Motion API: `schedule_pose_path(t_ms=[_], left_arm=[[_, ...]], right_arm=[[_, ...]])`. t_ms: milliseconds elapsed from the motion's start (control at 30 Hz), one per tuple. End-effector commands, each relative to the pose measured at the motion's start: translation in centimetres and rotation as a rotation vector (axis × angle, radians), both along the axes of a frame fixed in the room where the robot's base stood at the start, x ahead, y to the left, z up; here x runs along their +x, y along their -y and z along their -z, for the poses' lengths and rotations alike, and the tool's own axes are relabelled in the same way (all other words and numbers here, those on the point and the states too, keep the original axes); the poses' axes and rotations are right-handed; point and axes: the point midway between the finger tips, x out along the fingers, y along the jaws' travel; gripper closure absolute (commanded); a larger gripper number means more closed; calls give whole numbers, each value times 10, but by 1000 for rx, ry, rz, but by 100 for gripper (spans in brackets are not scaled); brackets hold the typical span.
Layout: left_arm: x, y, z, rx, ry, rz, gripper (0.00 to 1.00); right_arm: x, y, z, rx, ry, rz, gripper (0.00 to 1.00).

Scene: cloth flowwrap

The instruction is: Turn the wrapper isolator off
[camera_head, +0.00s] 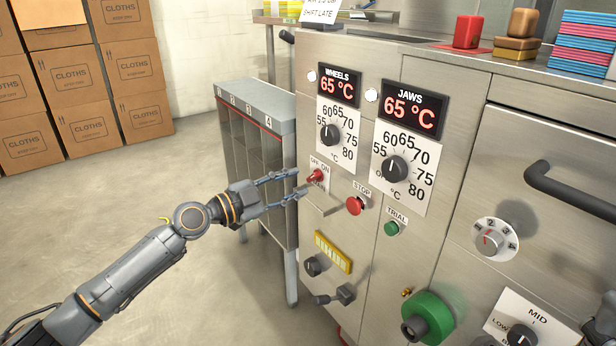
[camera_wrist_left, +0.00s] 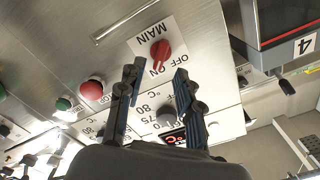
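The wrapper isolator is a red rotary switch (camera_head: 315,177) on a white plate marked OFF, ON and MAIN, low on the left of the steel machine front. It also shows in the left wrist view (camera_wrist_left: 160,50), where the plate is upside down. I cannot tell surely which mark its handle points at. My left gripper (camera_head: 301,181) is open and empty, just left of the switch in the head view. In the left wrist view its fingertips (camera_wrist_left: 159,67) stand apart with the red handle seen between and beyond them; no contact is clear.
A red stop button (camera_head: 355,205) and a green trial button (camera_head: 392,228) sit right of the isolator. Above are the wheels dial (camera_head: 330,134) and jaws dial (camera_head: 395,169). A grey rack (camera_head: 255,100) stands close behind my left gripper. Cardboard boxes (camera_head: 85,130) are at back left.

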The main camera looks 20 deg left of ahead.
Motion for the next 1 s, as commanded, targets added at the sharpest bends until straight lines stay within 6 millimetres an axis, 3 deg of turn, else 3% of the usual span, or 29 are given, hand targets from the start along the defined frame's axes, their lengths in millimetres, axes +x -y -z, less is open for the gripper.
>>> schedule_pose_path(t_ms=[300,667,833,1000], left_arm=[[33,26,0,-2,1,0,65],[37,29,0,0,-1,1,65],[36,29,0,0,-1,1,100],[36,29,0,0,-1,1,100]], right_arm=[[0,0,1,0,-10,0,100],[0,0,2,0,-11,-1,100],[0,0,2,0,-11,-1,100],[0,0,2,0,-11,0,100]])
